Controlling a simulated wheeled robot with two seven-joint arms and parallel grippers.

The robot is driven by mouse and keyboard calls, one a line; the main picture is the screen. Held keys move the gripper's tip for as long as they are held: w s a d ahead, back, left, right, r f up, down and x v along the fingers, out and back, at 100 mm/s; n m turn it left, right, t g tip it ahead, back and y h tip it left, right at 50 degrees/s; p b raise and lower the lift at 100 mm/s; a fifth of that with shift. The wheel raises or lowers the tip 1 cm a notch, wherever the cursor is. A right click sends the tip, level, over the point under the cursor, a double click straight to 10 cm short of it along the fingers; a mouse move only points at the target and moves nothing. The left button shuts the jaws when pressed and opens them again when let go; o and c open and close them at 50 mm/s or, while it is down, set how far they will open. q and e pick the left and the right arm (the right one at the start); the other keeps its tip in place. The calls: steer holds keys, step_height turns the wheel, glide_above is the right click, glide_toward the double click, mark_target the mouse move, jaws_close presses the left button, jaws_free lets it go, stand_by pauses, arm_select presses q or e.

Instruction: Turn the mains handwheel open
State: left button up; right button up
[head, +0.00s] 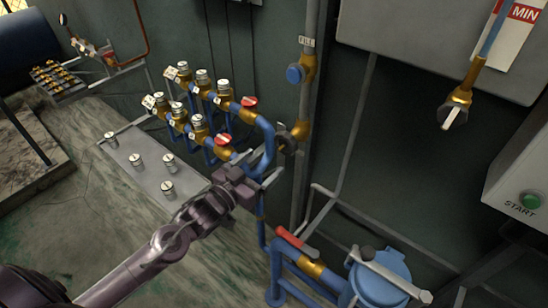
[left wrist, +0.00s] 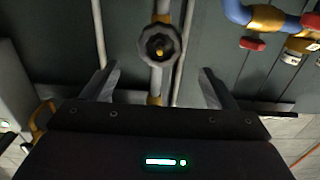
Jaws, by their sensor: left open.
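The dark round handwheel (head: 287,142) sits on a brass valve on the vertical grey pipe at the wall. In the left wrist view the handwheel (left wrist: 160,45) faces me, with a brass-coloured centre, and appears midway between my fingers, beyond their tips. My left gripper (head: 264,172) is open and empty, just below and in front of the handwheel, and looks apart from it. In the left wrist view its two fingers (left wrist: 158,72) are spread wide. My right gripper is not in view.
Blue pipes with brass valves and red caps (head: 222,139) stand left of the handwheel. A red-handled valve (head: 296,241) and blue canister (head: 380,276) are below right. A metal plate with several knobs (head: 150,172) lies left. A grey cabinet (head: 420,40) hangs upper right.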

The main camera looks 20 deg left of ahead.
mark_target(283, 146)
arm_select(q)
steer(key=b+x, duration=0.4)
steer(key=x, duration=0.3)
steer(key=shift+w+f, duration=0.2)
steer(key=shift+w+d, duration=0.1)
steer(key=shift+w, duration=0.1)
steer(key=shift+c, duration=0.4)
steer(key=c, duration=0.9)
steer(key=shift+n+p, duration=0.3)
steer(key=shift+p, duration=0.2)
steer(key=shift+r, duration=0.1)
steer(key=shift+p, duration=0.4)
steer(key=shift+n, duration=0.3)
